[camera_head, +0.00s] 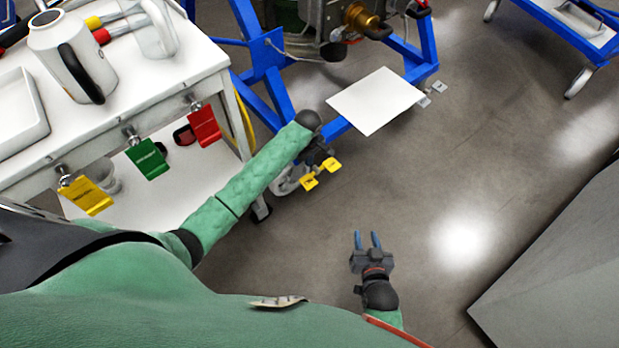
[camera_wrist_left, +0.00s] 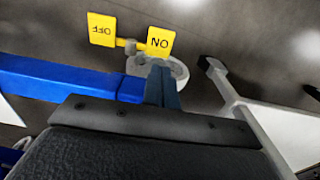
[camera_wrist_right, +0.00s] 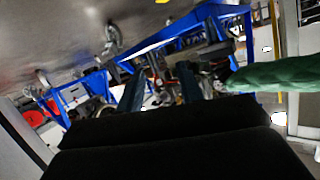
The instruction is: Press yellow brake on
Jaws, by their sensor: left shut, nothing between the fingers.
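The yellow brake has two tabs on a caster under the blue stand. In the left wrist view the ON tab (camera_wrist_left: 160,41) is just beyond my fingertips, and the OFF tab (camera_wrist_left: 102,29) is to its left. In the head view the yellow tabs (camera_head: 310,181) show just below my left gripper (camera_head: 319,157). That gripper is shut and empty; its fingers (camera_wrist_left: 161,84) point towards the ON tab, and I cannot tell whether they touch it. My right gripper (camera_head: 368,241) is open and empty, over the floor, away from the brake.
The blue stand (camera_head: 419,62) carries a white plate (camera_head: 376,101). A white table (camera_head: 150,80) at the left holds a jug (camera_head: 75,55), with yellow, green and red tags on its edge. A grey block (camera_head: 560,265) is at the right. The middle floor is clear.

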